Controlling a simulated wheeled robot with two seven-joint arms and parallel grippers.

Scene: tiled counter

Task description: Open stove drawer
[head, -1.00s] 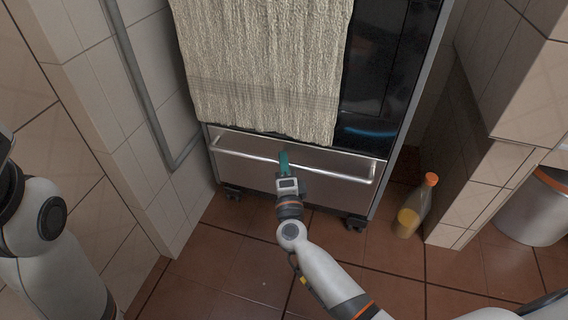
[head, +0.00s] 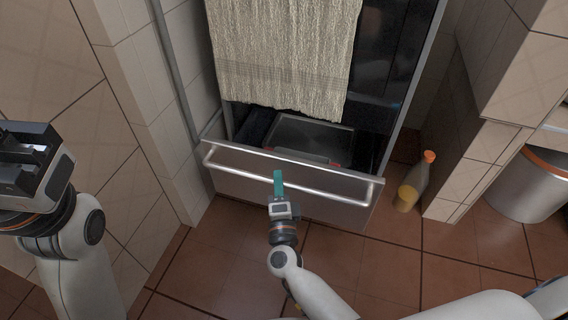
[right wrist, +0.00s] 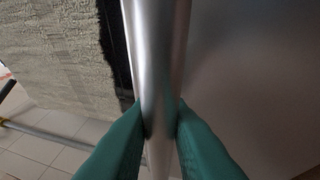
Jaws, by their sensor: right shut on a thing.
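The stove drawer (head: 235,185) stands pulled out at the bottom of the stove, with its inside showing from above. Its long silver bar handle (head: 330,182) runs across the front. My right gripper (head: 278,184) has its teal fingers shut on the handle, left of its middle. In the right wrist view the fingers close on both sides of the bar handle (right wrist: 158,70). My left gripper (head: 32,165) is raised at the left edge, away from the stove; its finger gap is unclear.
A dark flat pan or tray (head: 310,138) lies inside the drawer. A beige towel (head: 285,60) hangs over the stove front. A bottle with an orange cap (head: 416,182) stands on the floor at right, near a metal bin (head: 527,190). Tiled walls flank the stove.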

